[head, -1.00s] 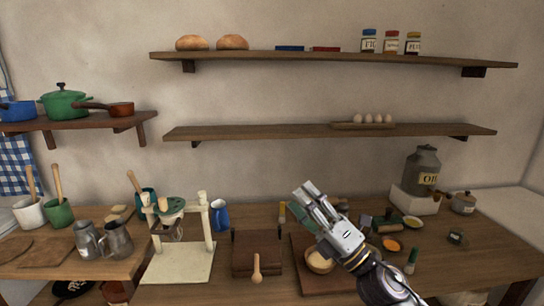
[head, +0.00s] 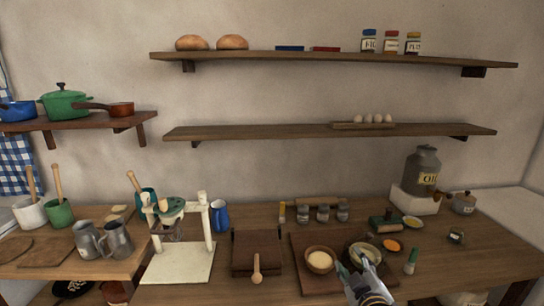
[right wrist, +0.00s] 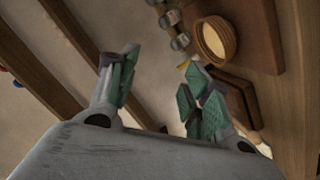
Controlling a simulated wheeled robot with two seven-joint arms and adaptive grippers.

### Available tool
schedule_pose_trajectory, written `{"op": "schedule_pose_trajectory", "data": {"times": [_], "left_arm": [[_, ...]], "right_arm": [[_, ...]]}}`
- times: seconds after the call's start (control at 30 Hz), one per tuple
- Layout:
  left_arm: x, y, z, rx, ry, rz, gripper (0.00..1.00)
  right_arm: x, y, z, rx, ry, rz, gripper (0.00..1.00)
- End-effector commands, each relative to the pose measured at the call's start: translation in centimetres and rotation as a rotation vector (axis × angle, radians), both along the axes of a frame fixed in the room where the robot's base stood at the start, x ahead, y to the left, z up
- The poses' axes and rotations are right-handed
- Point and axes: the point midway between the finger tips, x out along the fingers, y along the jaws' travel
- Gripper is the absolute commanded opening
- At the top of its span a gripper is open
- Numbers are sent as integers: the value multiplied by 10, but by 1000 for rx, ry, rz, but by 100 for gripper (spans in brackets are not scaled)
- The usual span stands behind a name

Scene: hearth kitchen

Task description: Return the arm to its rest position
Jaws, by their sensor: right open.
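My right gripper (head: 358,272) is low at the front right of the table in the head view, over the dark board (head: 312,283). Its two fingers are apart and nothing shows between them. In the right wrist view the green-padded fingers (right wrist: 158,92) are spread and empty. A bowl with pale contents (head: 320,261) stands just left of the gripper. Another bowl (head: 364,252) stands right behind the fingers and is partly covered by them; whether they touch cannot be told. My left gripper is not in view.
Several spice jars (head: 323,213) stand behind the board. A small orange bowl (head: 392,245) and a green-handled item (head: 411,262) lie to the right. A white-framed stand (head: 208,225) and a brown box (head: 257,248) are to the left.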

Motion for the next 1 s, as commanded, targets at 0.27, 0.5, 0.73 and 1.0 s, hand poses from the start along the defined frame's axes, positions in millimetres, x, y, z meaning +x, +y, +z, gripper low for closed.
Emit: {"op": "schedule_pose_trajectory", "data": {"times": [0.27,0.5,0.73,1.0], "left_arm": [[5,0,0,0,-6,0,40],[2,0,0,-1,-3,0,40],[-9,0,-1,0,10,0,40],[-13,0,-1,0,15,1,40]], "right_arm": [[-52,-15,-83,193,327,-132,49],[-114,-15,-142,337,611,-235,49],[-161,-10,-173,419,801,-297,49],[-199,-5,-190,474,941,-340,49]]}}
